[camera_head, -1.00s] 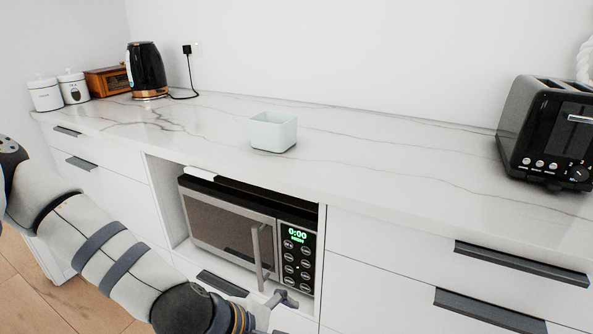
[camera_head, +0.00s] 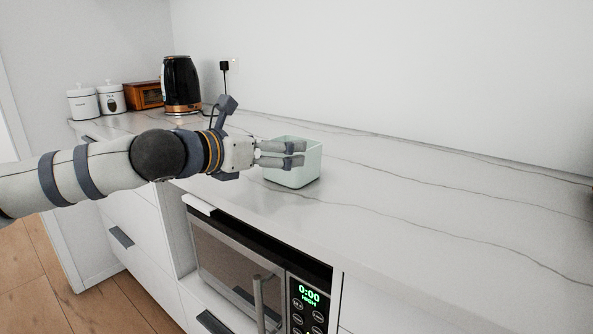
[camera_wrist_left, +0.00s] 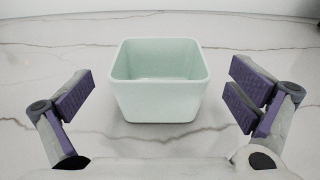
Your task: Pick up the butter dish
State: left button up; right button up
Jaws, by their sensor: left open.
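The butter dish (camera_head: 303,172) is a pale mint, open-topped square box standing upright on the marble counter. In the left wrist view the butter dish (camera_wrist_left: 160,95) is centred ahead, and it looks empty. My left gripper (camera_head: 297,154) reaches in from the left, with its fingers in front of part of the dish in the head view. In the left wrist view my left gripper (camera_wrist_left: 160,97) is open, its purple-padded fingers spread wide to either side of the dish with a gap on each side. My right gripper is not in view.
A black kettle (camera_head: 181,84) stands at the back left beside a wooden box (camera_head: 144,95) and two white canisters (camera_head: 111,98). A microwave (camera_head: 235,262) sits in a niche below the counter. The counter right of the dish is clear.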

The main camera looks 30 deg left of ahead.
pick_arm(q)
jog(key=x, duration=0.6)
jog(key=shift+b, duration=0.4)
jog(key=shift+s+r, duration=0.1)
jog(key=c, duration=1.3)
